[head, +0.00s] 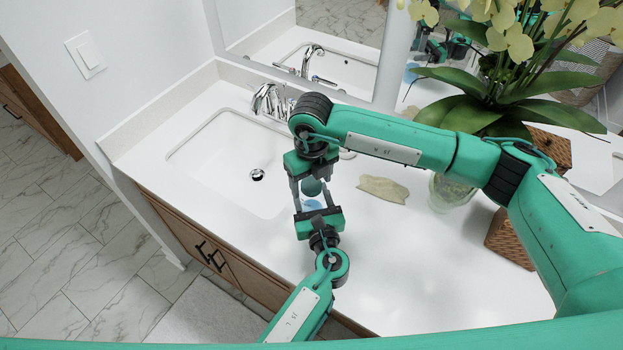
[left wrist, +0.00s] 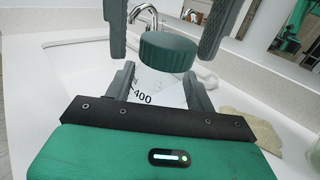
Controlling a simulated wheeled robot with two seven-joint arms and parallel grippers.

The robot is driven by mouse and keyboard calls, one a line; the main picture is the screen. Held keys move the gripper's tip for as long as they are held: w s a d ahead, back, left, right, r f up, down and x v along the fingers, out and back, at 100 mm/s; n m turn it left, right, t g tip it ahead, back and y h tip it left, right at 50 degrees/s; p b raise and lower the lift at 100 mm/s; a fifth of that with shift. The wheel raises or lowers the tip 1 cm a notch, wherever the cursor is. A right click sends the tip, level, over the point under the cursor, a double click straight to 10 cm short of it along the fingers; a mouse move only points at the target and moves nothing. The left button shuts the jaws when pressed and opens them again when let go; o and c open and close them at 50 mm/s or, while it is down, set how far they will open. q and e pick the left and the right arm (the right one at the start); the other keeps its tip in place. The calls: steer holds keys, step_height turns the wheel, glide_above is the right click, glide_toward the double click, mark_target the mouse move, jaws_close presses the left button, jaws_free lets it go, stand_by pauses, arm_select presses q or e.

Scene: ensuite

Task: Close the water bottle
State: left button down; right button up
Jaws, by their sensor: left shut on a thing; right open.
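The water bottle (left wrist: 153,88) is a pale body with dark "400" print. It stands between the fingers of my left gripper (left wrist: 158,90), which is shut on it; in the head view the bottle (head: 312,205) shows as a small bluish patch over the counter. The dark teal round cap (left wrist: 168,52) is right above the bottle; it also shows in the head view (head: 312,187). I cannot tell whether it is seated. My right gripper (head: 311,183) points down from above. Its fingers are open, one on each side of the cap, with gaps visible in the left wrist view.
A white sink (head: 225,165) with a chrome faucet (head: 268,100) lies left of the grippers. A beige soap-dish-like piece (head: 384,190), a glass vase (head: 452,192) and a wicker box (head: 508,240) are to the right. The front right counter (head: 430,280) is clear.

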steer(key=shift+r, duration=0.15)
step_height(320, 180, up, 12)
stand_by(0.3)
arm_select(q)
steer(key=shift+c, duration=2.1)
jaws_free()
arm_select(e)
step_height(320, 180, down, 5)
steer(key=b, duration=0.4)
steer(key=shift+r, duration=0.15)
arm_select(q)
steer(key=s+d, duration=0.2)
steer(key=s, duration=1.1)
steer(key=shift+s+d+b, duration=0.3)
